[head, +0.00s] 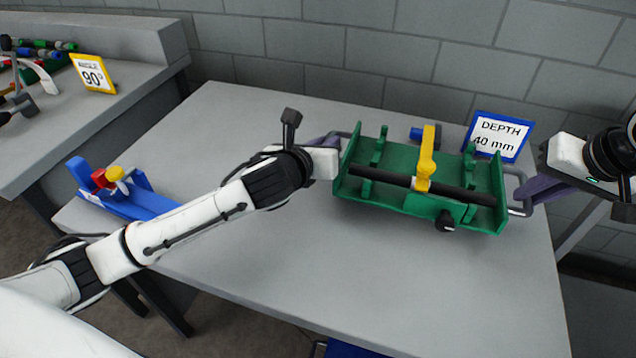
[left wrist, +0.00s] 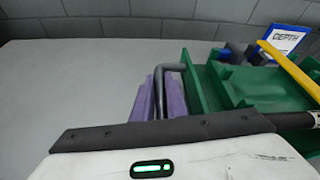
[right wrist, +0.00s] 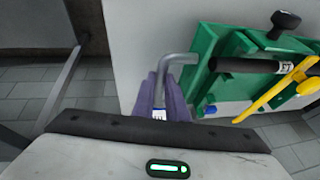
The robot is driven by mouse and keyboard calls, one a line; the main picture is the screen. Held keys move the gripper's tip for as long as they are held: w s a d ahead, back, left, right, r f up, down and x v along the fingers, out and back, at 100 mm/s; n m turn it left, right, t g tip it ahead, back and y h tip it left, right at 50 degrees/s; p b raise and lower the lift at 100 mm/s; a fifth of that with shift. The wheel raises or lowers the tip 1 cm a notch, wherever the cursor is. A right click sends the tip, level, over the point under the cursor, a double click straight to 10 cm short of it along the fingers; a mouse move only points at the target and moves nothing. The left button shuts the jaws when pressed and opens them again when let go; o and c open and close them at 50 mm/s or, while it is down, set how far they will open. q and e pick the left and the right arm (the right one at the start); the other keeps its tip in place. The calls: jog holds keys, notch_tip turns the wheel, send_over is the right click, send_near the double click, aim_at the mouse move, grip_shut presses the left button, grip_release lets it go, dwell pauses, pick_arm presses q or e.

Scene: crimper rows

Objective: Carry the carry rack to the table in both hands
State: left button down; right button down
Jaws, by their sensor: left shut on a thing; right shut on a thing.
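The green carry rack (head: 390,196) is over the right part of the grey table (head: 280,240) in the head view. I cannot tell whether it touches the tabletop. A black bar (head: 378,180) lies across it, with a yellow clamp-like piece (head: 425,165) over the bar. My left gripper (head: 338,140) is shut on the rack's left grey handle; its purple fingers (left wrist: 160,97) flank the handle in the left wrist view. My right gripper (head: 522,196) is shut on the right grey handle, also seen between purple fingers (right wrist: 164,98) in the right wrist view.
A sign reading DEPTH 40 mm (head: 497,136) stands behind the rack, near a blue piece (head: 416,134). A blue holder (head: 125,200) with red and yellow parts sits at the table's left. Another bench (head: 90,110) with a 90° sign (head: 93,73) stands further left. The front table is clear.

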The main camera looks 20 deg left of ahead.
pick_arm(q)
jog(key=shift+r, duration=0.2)
pick_arm(e)
jog(key=shift+d+r, duration=0.1)
jog(key=shift+r, duration=0.1)
pick_arm(q)
jog(key=shift+f, duration=0.2)
pick_arm(e)
jog(key=shift+f, duration=0.25)
